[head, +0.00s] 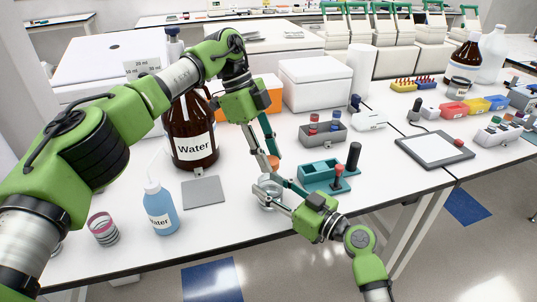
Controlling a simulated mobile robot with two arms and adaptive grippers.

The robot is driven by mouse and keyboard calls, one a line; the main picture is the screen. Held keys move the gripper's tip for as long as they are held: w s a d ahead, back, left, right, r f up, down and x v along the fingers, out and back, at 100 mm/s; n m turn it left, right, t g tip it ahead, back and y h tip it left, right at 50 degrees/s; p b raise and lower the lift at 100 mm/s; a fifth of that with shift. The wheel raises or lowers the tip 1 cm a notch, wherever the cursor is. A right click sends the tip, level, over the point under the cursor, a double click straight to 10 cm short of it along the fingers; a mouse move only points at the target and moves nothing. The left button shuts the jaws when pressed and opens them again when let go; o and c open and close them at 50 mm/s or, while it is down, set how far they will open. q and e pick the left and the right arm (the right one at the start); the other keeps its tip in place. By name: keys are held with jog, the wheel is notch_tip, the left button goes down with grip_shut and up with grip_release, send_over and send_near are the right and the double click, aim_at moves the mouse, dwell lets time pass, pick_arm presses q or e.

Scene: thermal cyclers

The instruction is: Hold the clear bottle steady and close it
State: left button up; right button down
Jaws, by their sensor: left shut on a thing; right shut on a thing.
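The clear bottle (268,198) stands near the front edge of the white bench, in the middle of the head view. My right gripper (266,190) reaches in from the lower right and is shut on it, its fingers partly covering the glass. An orange cap (272,162) is at the top of the bottle. My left gripper (270,168) comes down from above and is shut on this cap. I cannot tell whether the cap touches the bottle's neck, because the fingers cover that part.
A teal rack (318,170) stands close to the right. A grey square plate (203,192), a blue wash bottle (160,208) and a brown Water bottle (190,130) stand to the left. A grey tube rack (322,132) is behind. The bench's front edge is close.

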pick_arm(q)
jog(key=shift+a, duration=0.1)
jog(key=o, duration=0.7)
jog(key=shift+r, duration=2.3)
jog(key=shift+c, duration=0.4)
